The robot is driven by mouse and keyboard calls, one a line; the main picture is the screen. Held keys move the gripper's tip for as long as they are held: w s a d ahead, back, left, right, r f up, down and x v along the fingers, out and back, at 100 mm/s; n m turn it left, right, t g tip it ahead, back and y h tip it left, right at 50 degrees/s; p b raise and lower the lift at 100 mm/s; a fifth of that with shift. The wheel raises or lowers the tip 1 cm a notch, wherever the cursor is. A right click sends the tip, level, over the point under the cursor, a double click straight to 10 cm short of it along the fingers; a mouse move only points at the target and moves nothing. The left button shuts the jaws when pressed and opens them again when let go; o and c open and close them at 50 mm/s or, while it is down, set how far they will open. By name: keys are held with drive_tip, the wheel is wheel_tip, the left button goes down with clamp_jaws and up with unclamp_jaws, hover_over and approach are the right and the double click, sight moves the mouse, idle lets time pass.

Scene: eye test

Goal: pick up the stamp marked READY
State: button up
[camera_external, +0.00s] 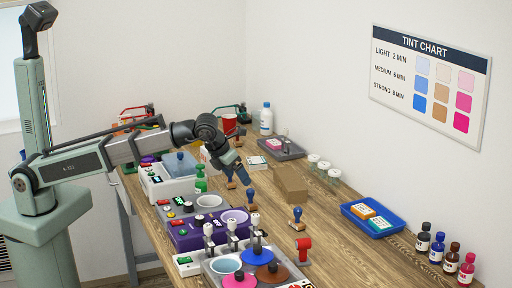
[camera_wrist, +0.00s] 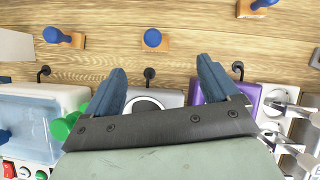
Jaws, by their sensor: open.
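Several stamps with wooden bases stand on the wooden table; no READY mark is legible on any. In the wrist view, one blue-handled stamp (camera_wrist: 153,38) stands beyond my fingertips, near the middle. A second (camera_wrist: 58,38) is to its left, and a third (camera_wrist: 262,5) is cut by the top right edge. In the external view, blue-handled stamps (camera_external: 252,200) (camera_external: 297,215) and a red-handled stamp (camera_external: 303,248) stand on the table's near half. My gripper (camera_wrist: 163,76) is open and empty, above the row of machines; it also shows in the external view (camera_external: 241,178).
A purple machine (camera_external: 196,237) and white machines line the table's left edge. A cardboard box (camera_external: 291,185) stands mid-table. A blue tray (camera_external: 350,215) holds two small boxes. Small bottles (camera_external: 436,249) stand at the right edge. A tint chart (camera_external: 430,85) hangs on the wall.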

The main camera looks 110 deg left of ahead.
sight(249, 196)
drive_tip(key=shift+m, duration=0.3)
drive_tip(key=x, duration=0.8)
drive_tip(key=shift+s, duration=0.15)
drive_tip(key=shift+w+a+f, duration=0.25)
drive_tip(key=shift+a+f, duration=0.3)
drive_tip(key=shift+f, duration=0.15)
drive_tip(key=shift+w+a+f, duration=0.2)
drive_tip(key=shift+a+f, duration=0.35)
drive_tip(key=shift+f, duration=0.15)
drive_tip(key=shift+w+a+f, duration=0.25)
drive_tip(key=shift+a+f, duration=0.3)
drive_tip(key=shift+f, duration=0.15)
drive_tip(key=c, duration=1.1)
